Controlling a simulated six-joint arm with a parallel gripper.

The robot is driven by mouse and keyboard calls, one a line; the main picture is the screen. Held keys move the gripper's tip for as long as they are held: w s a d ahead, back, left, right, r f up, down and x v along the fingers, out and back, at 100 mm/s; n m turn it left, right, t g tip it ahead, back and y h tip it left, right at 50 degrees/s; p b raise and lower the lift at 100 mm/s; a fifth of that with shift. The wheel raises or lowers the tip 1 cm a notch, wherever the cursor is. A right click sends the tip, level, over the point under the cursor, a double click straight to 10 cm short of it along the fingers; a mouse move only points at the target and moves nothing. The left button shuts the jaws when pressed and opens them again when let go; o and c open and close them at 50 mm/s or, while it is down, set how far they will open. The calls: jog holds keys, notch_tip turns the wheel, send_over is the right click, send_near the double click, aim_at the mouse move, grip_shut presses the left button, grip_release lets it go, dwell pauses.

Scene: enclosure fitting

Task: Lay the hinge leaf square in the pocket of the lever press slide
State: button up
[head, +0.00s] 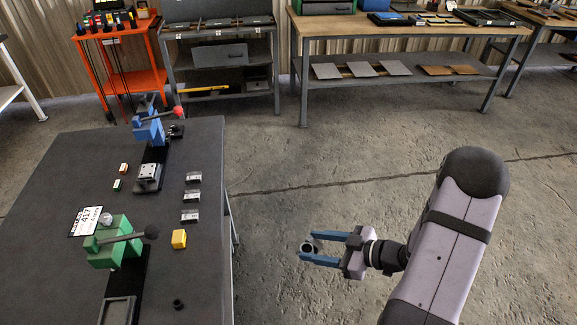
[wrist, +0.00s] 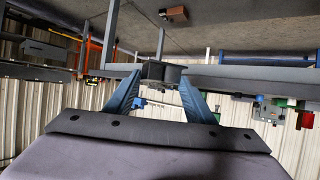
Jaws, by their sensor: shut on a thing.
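My gripper (head: 306,250) is off the right side of the dark table, over open floor. Its blue fingers are shut on a dark round part (head: 309,247), which also shows between the fingertips in the wrist view (wrist: 160,72). A blue lever press (head: 148,130) with a red knob stands at the table's back; a light grey piece with dark holes (head: 149,172) is on its black slide. A green lever press (head: 115,250) stands in front, its slide bearing a grey rectangular pocket (head: 118,312), cut by the frame. I cannot tell which piece is the hinge leaf.
Several small metal pieces (head: 192,195) line the table's right side. A yellow block (head: 179,239), a small black cylinder (head: 178,304), a card marked 417 (head: 86,220) and two small blocks (head: 121,175) also lie there. Workbenches and an orange cart (head: 128,75) stand behind.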

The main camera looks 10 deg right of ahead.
jog(key=a+r+n+g+p, duration=0.1)
jog(key=a+n+g, duration=0.1)
jog(key=a, duration=0.9)
jog(key=s+a+r+n+g+y+p, duration=0.1)
jog(key=a+r+n+g, duration=0.1)
jog(key=a, duration=1)
jog(key=s+a+r+n+g+y+p, duration=0.1)
jog(key=a+r+n+g, duration=0.1)
jog(key=a, duration=1)
jog(key=shift+n+g, duration=0.8)
jog(key=shift+g, duration=0.3)
jog(key=s+a+r+n+g, duration=0.1)
jog(key=s+a, duration=0.2)
jog(key=a, duration=0.1)
jog(key=s+a+r+g+p, duration=0.1)
jog(key=s+a, duration=0.2)
jog(key=a, duration=0.1)
jog(key=s+a+r+n+g, duration=0.1)
jog(key=s+a, duration=0.2)
jog(key=a, duration=0.1)
jog(key=shift+s+a+n, duration=0.15)
jog(key=shift+s+n, duration=0.15)
jog(key=shift+w+a+r+p, duration=0.1)
jog(key=shift+w+a+p, duration=0.05)
jog(key=shift+a+p, duration=0.2)
jog(key=shift+d, duration=0.1)
jog(key=shift+f+b, duration=1.15)
jog(key=shift+p, duration=0.7)
